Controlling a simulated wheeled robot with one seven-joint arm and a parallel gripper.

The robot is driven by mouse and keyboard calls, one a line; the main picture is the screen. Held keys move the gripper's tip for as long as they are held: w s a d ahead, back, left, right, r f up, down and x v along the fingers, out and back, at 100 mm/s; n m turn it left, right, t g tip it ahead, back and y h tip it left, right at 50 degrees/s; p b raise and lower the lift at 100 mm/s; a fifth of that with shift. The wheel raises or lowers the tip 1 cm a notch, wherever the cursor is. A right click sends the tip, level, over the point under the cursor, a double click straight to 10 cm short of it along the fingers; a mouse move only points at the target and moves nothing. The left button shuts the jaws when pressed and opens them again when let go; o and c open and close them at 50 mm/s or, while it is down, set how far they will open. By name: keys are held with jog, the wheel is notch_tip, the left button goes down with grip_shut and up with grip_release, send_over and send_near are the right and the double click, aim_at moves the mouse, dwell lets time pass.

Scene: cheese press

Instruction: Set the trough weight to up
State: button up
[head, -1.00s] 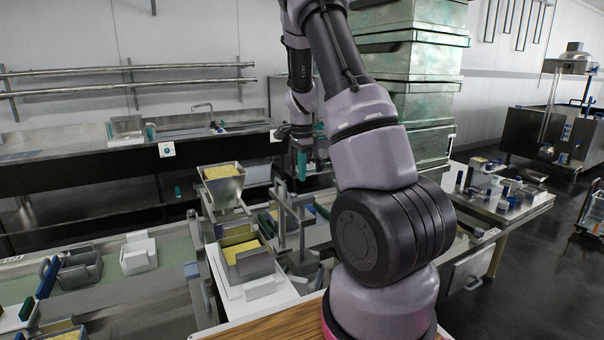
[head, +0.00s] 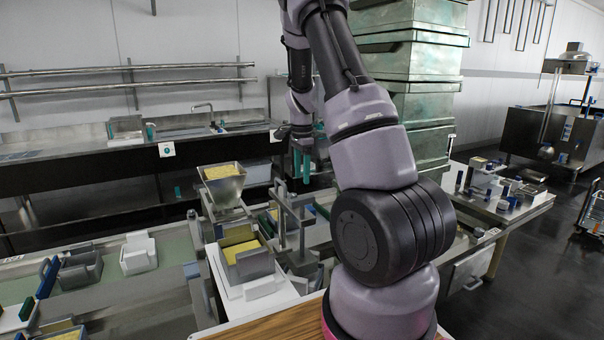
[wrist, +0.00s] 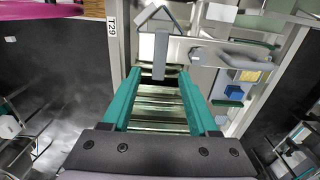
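My gripper (head: 302,172) hangs over the trough bench with its teal fingers pointing down. In the wrist view the two fingers (wrist: 160,75) stand wide apart with nothing held between them. A grey metal frame with upright posts and a bar (head: 281,228) stands on the bench just below and beside my gripper in the head view. It appears to carry the trough weight, but I cannot clearly pick out the weight or its position. In the wrist view a grey upright bar (wrist: 160,56) shows just beyond the fingertips, apparently apart from them.
A metal hopper with yellow curd (head: 222,183) and a grey box of curd (head: 244,252) stand left of the frame. Tall stacked green bins (head: 418,98) rise behind my arm. A white box (head: 138,255) sits on the bench at left.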

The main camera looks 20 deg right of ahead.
notch_tip(320, 180, up, 11)
dwell(0.6)
jog(key=shift+f, duration=0.1)
